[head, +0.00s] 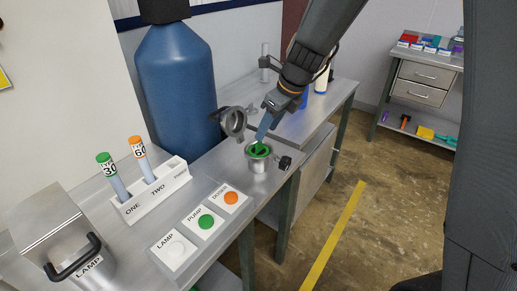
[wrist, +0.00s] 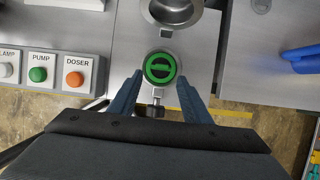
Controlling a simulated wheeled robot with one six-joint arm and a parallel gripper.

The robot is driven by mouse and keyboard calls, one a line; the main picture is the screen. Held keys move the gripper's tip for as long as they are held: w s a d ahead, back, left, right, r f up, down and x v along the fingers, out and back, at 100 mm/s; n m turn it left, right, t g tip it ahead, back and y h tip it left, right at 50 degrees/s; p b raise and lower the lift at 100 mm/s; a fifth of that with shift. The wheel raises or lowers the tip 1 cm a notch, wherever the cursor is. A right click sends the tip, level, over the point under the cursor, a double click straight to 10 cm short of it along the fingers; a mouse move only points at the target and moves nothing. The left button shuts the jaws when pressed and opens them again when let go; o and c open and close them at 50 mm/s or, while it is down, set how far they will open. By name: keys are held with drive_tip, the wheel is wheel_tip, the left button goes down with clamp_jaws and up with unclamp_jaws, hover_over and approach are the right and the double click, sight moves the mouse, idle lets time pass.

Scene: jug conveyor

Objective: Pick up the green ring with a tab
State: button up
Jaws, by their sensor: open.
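The green ring (head: 258,148) lies in the mouth of a small metal cup (head: 258,166) on the steel table. In the wrist view the green ring (wrist: 148,77) is round with a bar across its dark middle; I cannot clearly tell which part is the tab. My gripper (head: 263,134) is open, with its blue fingers pointing down just above the ring. In the wrist view my gripper (wrist: 162,78) has one fingertip on either side of the ring, apart from it. I cannot tell how far above the ring the fingertips are.
A metal clamp ring (head: 233,122) stands open just behind the cup. A blue tank (head: 177,80) stands at the back left. A white button panel (head: 203,222) and a rack (head: 158,192) with two capped tubes are in front. A blue object (wrist: 303,59) lies at right.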

sight(261, 151)
drive_tip(key=shift+w+p+x, duration=0.2)
drive_tip(key=shift+p+x, duration=0.45)
drive_tip(key=shift+x, duration=2.9)
clamp_jaws()
